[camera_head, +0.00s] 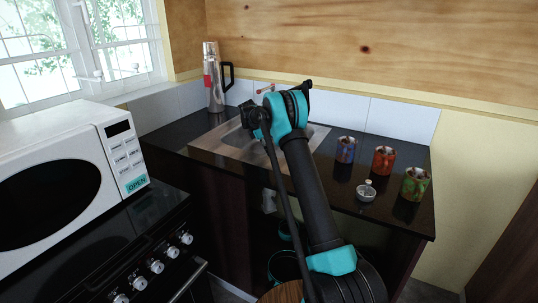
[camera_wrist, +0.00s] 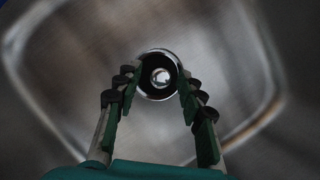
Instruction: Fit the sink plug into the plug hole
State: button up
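A small silver piece with a knob on top, which looks like the sink plug (camera_head: 366,190), stands on the dark counter right of the sink, in front of the mugs. My gripper (camera_wrist: 156,73) is over the sink (camera_head: 206,146), away from that piece. In the wrist view its fingers are apart, with nothing visibly held between them. Beyond the fingertips lies the round plug hole (camera_wrist: 146,85), with a shiny rim, dark inside and a bright round centre. My arm hides part of the sink in the head view, including the hole.
Blue (camera_head: 345,150), red (camera_head: 383,160) and green (camera_head: 414,184) mugs stand on the counter's right side. A steel flask (camera_head: 213,85) stands behind the sink on the left. A white microwave (camera_head: 60,185) sits at the left. The back wall closes off the counter.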

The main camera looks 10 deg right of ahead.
jog(key=v, duration=1)
jog(key=shift+r, duration=0.25)
jog(key=shift+a, duration=0.1)
jog(key=shift+s, duration=0.1)
